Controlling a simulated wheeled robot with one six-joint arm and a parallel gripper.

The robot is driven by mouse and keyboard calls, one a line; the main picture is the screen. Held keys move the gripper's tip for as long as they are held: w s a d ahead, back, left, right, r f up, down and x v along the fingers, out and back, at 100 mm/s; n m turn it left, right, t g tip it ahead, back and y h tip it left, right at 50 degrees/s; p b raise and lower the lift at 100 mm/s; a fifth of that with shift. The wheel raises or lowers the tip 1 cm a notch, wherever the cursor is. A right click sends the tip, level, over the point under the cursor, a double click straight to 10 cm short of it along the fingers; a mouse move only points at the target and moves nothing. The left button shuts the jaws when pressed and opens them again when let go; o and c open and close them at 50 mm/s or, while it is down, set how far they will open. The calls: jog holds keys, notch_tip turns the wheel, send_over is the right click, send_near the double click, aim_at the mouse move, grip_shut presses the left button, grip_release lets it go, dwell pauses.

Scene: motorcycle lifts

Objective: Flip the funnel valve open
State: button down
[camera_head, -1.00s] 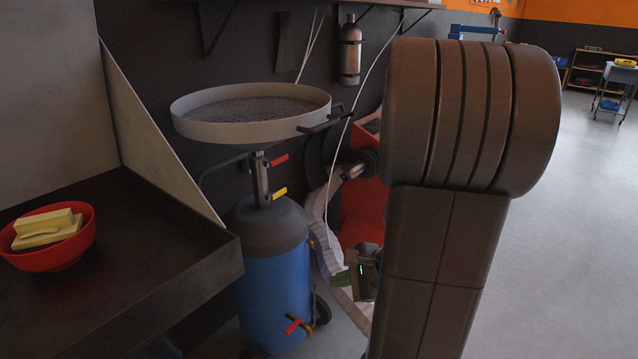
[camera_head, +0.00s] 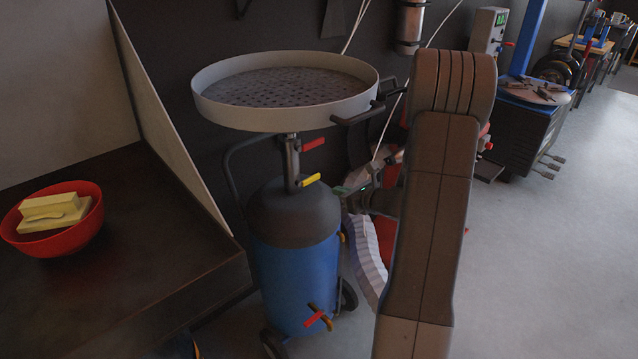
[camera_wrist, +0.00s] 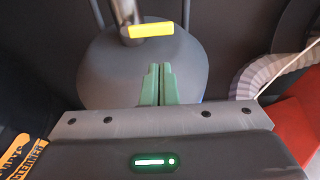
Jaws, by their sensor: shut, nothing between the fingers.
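The oil drainer has a wide grey funnel pan (camera_head: 285,118) on a metal pipe (camera_head: 292,160) above a blue tank (camera_head: 296,285). Two levers stick out rightward from the pipe: a red lever (camera_head: 313,144) close under the pan and a yellow lever (camera_head: 311,180) lower down. The wrist view shows the yellow lever (camera_wrist: 151,30) lying crosswise, ahead of the fingertips; the red one is out of that view. My gripper (camera_head: 338,190) is right of the yellow lever, apart from it. In the wrist view its green fingers (camera_wrist: 158,70) are shut and empty over the tank's dark dome (camera_wrist: 108,65).
A third, red lever (camera_head: 314,319) sits low on the tank. A red bowl (camera_head: 70,240) with yellow blocks stands on the dark bench (camera_head: 150,285) at left. A pale corrugated hose (camera_wrist: 268,75) runs right of the tank. Open floor (camera_head: 560,260) lies at right.

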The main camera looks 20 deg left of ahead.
aim_at(319, 193)
jog(key=x, duration=0.9)
jog(key=shift+s, duration=0.1)
jog(key=shift+w+a+f, duration=0.15)
jog(key=shift+w+a, duration=0.05)
jog(key=shift+a, duration=0.25)
jog(key=shift+w, duration=0.1)
jog(key=shift+b, duration=0.3)
jog(key=shift+n, duration=0.3)
